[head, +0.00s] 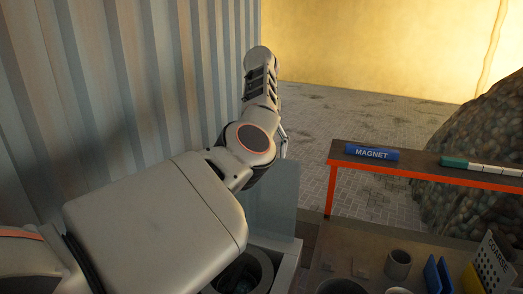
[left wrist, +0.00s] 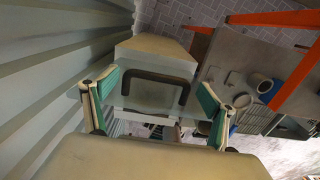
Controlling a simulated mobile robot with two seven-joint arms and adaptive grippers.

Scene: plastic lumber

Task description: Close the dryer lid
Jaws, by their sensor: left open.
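The dryer (head: 287,252) is a pale box with a round dark opening at the bottom of the head view. Its lid (head: 272,195) is a translucent pale panel that stands up behind the opening, so it is open. My left arm covers part of both. In the left wrist view the lid (left wrist: 150,98) carries a dark bar handle (left wrist: 155,76). My left gripper (left wrist: 157,82) is open, with teal-padded fingers on either side of the handle in that picture. I cannot tell how far the handle is from the fingers. My right gripper is not in view.
A corrugated wall (head: 130,80) runs close along the left. A brown bench (head: 345,245) with cups and holders is at the right, under an orange-edged shelf (head: 430,172) with a blue magnet tube (head: 372,152). A rock pile (head: 480,150) is at far right.

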